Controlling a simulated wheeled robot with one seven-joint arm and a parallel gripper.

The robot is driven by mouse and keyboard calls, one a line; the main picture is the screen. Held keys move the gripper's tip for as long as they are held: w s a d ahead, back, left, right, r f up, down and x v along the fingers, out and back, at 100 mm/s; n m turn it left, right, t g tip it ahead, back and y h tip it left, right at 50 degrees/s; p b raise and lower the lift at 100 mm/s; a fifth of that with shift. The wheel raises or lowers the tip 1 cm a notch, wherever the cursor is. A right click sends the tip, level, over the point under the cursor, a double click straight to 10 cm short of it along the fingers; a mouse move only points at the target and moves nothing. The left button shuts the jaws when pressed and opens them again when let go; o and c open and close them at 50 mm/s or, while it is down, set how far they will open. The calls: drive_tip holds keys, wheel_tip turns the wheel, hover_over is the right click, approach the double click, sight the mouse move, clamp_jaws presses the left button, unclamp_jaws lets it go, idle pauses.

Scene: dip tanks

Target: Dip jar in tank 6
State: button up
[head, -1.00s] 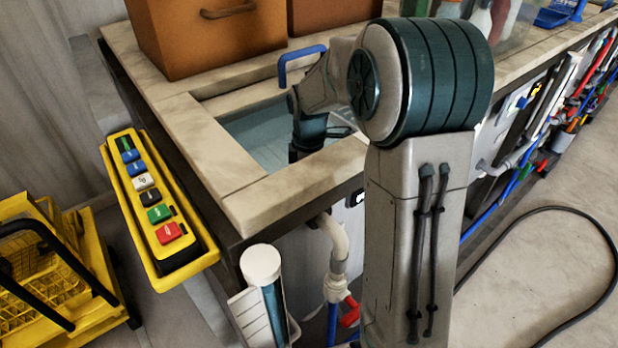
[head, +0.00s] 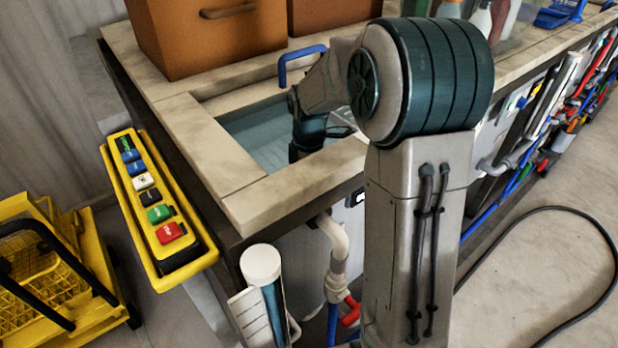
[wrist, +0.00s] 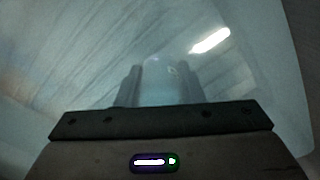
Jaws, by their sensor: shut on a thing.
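A sunken tank (head: 255,128) holding pale blue liquid sits in the stone-topped bench. My arm reaches down into it, and its dark wrist end is partly hidden behind the front rim in the head view. In the wrist view my gripper (wrist: 158,72) points into hazy blue-grey liquid. Its two dark fingers are shut on a pale, see-through jar (wrist: 160,88), which is faint and blurred. How deep the jar sits is hard to tell. A label on the tank front is mostly hidden by my arm, so I cannot read a number.
A blue handle (head: 301,62) stands at the tank's back edge. Brown boxes (head: 215,35) stand behind it. A yellow button box (head: 160,210) is at the left side, with a yellow basket cart (head: 60,275) beyond. Pipes (head: 333,240) run below the front rim.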

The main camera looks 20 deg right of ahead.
drive_tip(key=shift+r, duration=0.15)
idle(0.3)
wheel_tip(320, 180, up, 18)
drive_tip(key=p, duration=1.4)
drive_tip(key=shift+r+p, duration=0.15)
drive_tip(key=shift+p, duration=0.25)
drive_tip(key=shift+d+r, duration=0.1)
idle(1.7)
wheel_tip(320, 180, up, 10)
drive_tip(key=p, duration=0.7)
drive_tip(key=shift+p, duration=0.35)
drive_tip(key=shift+s, duration=0.15)
